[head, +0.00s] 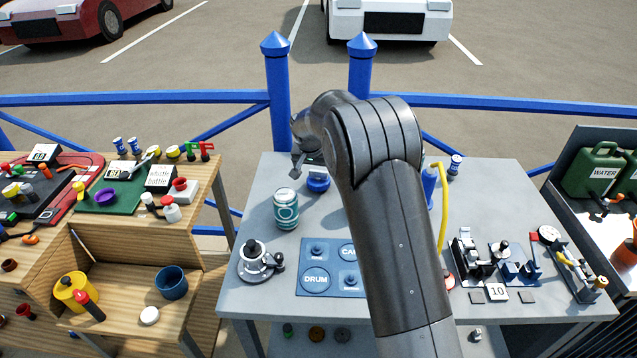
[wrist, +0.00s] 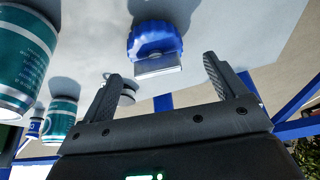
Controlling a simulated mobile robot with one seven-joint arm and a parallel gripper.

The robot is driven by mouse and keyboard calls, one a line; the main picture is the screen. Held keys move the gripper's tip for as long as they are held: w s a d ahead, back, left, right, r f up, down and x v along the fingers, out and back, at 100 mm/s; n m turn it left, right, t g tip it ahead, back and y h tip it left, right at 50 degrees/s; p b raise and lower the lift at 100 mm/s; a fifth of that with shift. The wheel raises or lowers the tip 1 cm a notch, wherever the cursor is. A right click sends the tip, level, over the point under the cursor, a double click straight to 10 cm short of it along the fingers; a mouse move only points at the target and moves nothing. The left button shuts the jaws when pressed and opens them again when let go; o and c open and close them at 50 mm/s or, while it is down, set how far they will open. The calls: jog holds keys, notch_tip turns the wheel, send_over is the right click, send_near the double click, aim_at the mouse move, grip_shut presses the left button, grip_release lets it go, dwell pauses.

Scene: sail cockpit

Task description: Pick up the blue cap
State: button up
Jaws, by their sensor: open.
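The blue cap (head: 318,183) sits on the grey table near its back edge, partly hidden by my arm in the head view. In the wrist view the blue cap (wrist: 154,40) has a ridged rim and a pale flat piece on its near side. In the head view my gripper (head: 303,166) is beside the cap, partly hidden behind my arm, and I cannot tell the exact gap.
A teal can (head: 286,210) stands just in front of the cap; a large teal can (wrist: 22,62) fills the wrist view's left. A blue panel (head: 316,280) and a metal fitting (head: 257,262) lie nearer. Blue railing posts (head: 276,95) rise behind the table.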

aim_at(319, 171)
jog(key=x, duration=0.5)
jog(key=shift+w+d, duration=0.3)
jog(key=shift+d, duration=0.05)
jog(key=shift+r, duration=0.1)
jog(key=c, duration=1.2)
jog(key=shift+o, duration=0.2)
